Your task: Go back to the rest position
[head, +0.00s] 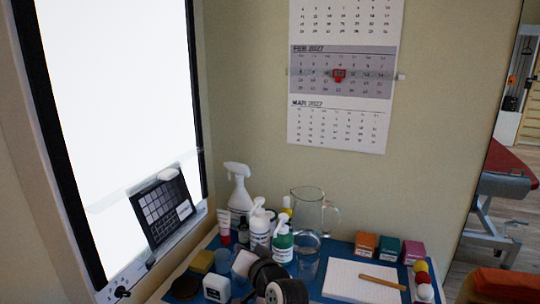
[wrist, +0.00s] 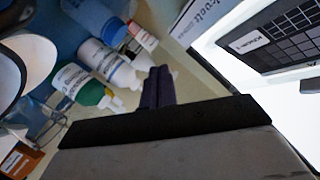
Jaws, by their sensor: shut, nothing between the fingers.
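My gripper (wrist: 158,76) shows in the wrist view with its two dark fingers together and nothing between them. It points toward several bottles on the table, and I see no contact with them. A white bottle with a green collar (wrist: 82,86) and a white pump bottle (wrist: 108,62) lie to the left of the fingertips in that view. In the head view, dark rounded parts at the bottom centre look like my arm; the fingers cannot be made out there.
The crowded table holds a spray bottle (head: 238,190), a glass jug (head: 307,208), small boxes (head: 388,247) and a white pad (head: 345,281) with a wooden stick (head: 382,281). A lit panel (head: 120,110) stands left. A calendar (head: 340,75) hangs behind. Floor shows at right.

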